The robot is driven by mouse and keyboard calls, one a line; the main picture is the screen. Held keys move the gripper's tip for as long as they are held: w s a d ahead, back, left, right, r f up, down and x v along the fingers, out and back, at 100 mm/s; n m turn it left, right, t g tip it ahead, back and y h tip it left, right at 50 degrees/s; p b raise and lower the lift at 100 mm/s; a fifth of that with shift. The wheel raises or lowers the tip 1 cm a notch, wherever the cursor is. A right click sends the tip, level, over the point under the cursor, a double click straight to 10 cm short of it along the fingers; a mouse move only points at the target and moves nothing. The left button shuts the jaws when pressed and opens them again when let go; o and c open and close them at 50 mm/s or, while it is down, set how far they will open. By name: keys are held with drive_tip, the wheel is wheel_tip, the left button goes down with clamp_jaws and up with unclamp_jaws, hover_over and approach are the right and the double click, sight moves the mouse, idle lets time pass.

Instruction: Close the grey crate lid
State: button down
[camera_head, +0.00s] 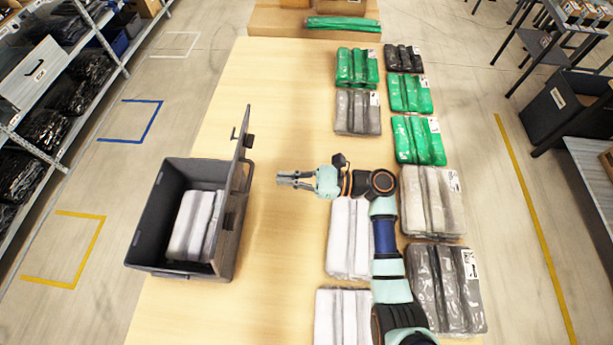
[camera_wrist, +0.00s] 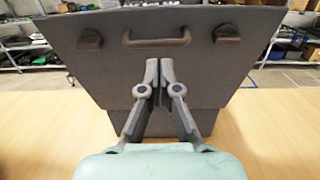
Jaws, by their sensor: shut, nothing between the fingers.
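The grey crate (camera_head: 149,228) stands on the left side of the table with its top open. Its lid (camera_head: 238,190) stands up along the crate's right side, roughly upright. In the wrist view the lid's broad face (camera_wrist: 180,60) fills the upper middle, with a handle and two latches. A bagged white and grey garment pack (camera_head: 194,226) lies inside the crate. My gripper (camera_head: 280,179) is shut and empty, to the right of the lid and pointing at it. The wrist view shows the fingertips (camera_wrist: 160,65) together in front of the lid; I cannot tell whether they touch it there.
Bagged garments in green (camera_head: 358,68), grey (camera_head: 357,112), white (camera_head: 347,238) and black (camera_head: 404,58) lie in rows on the right of the wooden table (camera_head: 265,270). A cardboard box (camera_head: 270,20) is at the far end. Bare table lies between crate and garments.

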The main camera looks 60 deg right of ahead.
drive_tip(key=x, duration=0.5)
drive_tip(key=shift+w, duration=0.25)
